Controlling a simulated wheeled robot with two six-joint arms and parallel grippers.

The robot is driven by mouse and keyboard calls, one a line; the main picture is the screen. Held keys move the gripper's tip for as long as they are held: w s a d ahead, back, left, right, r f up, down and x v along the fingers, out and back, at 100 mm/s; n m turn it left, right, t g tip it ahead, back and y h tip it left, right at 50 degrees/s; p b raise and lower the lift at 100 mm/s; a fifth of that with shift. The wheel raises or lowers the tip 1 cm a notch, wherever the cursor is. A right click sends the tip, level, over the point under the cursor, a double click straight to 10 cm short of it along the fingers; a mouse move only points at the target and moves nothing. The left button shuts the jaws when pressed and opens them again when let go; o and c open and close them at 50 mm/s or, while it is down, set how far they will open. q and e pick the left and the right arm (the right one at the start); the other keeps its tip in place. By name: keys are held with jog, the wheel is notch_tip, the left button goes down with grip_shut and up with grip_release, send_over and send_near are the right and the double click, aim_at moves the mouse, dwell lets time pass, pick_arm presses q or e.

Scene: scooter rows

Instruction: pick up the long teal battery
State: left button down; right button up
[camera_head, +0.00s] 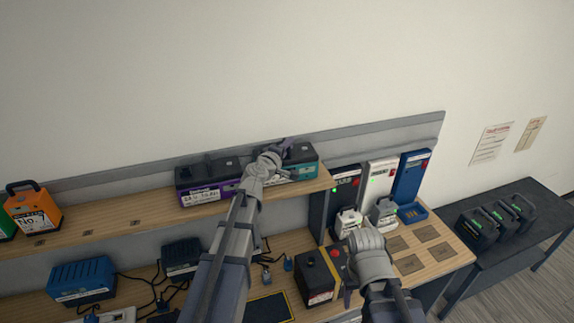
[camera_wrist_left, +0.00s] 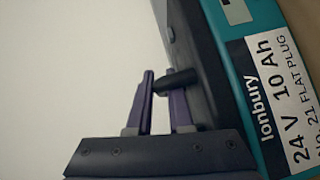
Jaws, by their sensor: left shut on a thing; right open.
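The long teal battery (camera_head: 304,165) stands at the right end of the upper wooden shelf, next to a purple battery. In the left wrist view the teal battery (camera_wrist_left: 238,75) shows a black top and a white label reading "Ionbury 24 V 10 Ah". My left gripper (camera_head: 284,147) is at its top, and in the left wrist view my left gripper (camera_wrist_left: 163,82) has its purple fingers shut around its black handle (camera_wrist_left: 177,79). My right gripper (camera_head: 350,262) is open beside a black and red battery (camera_head: 317,276) on the lower bench; its fingertips are partly hidden by the wrist.
The purple battery (camera_head: 208,184) stands close to the left of the teal one. An orange battery (camera_head: 33,208) is at the shelf's left. Blue and white charger towers (camera_head: 411,175) stand right of the shelf end. Several black batteries (camera_head: 497,218) sit on a side table.

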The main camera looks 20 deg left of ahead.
pick_arm(q)
jog(key=shift+r, duration=0.2)
notch_tip(320, 180, up, 10)
jog(key=p, duration=1)
jog(key=shift+f, duration=0.3)
